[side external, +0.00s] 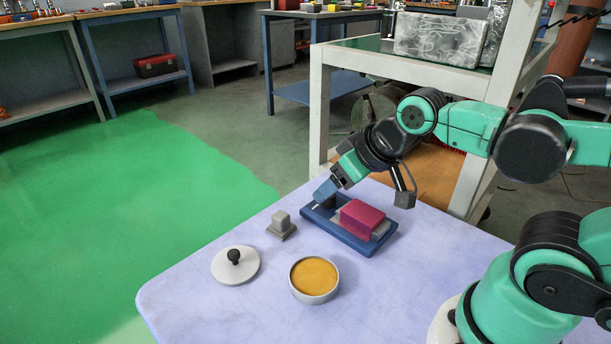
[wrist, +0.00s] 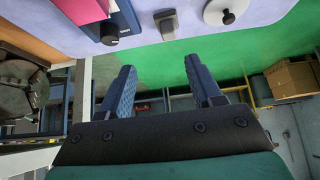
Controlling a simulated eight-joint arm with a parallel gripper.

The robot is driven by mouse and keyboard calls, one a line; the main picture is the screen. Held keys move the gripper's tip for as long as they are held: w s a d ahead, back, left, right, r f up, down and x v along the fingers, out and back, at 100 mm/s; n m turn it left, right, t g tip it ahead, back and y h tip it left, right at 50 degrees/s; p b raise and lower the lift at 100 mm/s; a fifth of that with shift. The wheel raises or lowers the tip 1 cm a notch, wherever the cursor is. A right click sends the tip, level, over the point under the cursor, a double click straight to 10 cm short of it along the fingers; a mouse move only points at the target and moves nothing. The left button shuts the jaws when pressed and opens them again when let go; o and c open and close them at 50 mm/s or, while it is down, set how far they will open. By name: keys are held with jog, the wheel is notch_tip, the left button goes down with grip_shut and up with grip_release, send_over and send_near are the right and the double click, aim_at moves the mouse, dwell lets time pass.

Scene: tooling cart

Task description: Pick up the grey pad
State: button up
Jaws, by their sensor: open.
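A flat grey pad (side external: 379,230) shows in the side view, lying in a blue tray (side external: 369,249) on the table. A magenta block (side external: 361,216) sits on top of it and hides most of it. My gripper (side external: 324,189) is open and empty, with blue fingers over the far left end of the tray, close to a dark knob-like piece there. In the wrist view my gripper (wrist: 158,70) has its fingers spread with nothing between them. The magenta block (wrist: 82,10) and blue tray (wrist: 127,17) are at the top left there; I cannot make out the pad.
A small stepped grey block (side external: 281,224) stands left of the tray. A white lid (side external: 226,266) with a black knob and a round tin (side external: 315,297) with an orange-yellow filling are nearer the front. A white-framed cart stands behind the table. The table's left front is clear.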

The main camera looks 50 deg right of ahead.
jog(key=shift+o, duration=0.2)
jog(key=shift+o, duration=1.2)
jog(key=n+g, duration=0.2)
jog(key=g, duration=0.4)
send_over(280, 215)
jog(key=f, duration=0.4)
jog(key=s+f, duration=0.1)
jog(key=f, duration=0.1)
jog(key=shift+d+f, duration=0.15)
jog(key=shift+f, duration=0.05)
jog(key=shift+w+f, duration=0.25)
jog(key=shift+f, duration=0.35)
jog(key=shift+w+f, duration=0.15)
jog(key=shift+f, duration=1.15)
jog(key=shift+w+f, duration=0.15)
jog(key=shift+f, duration=1.1)
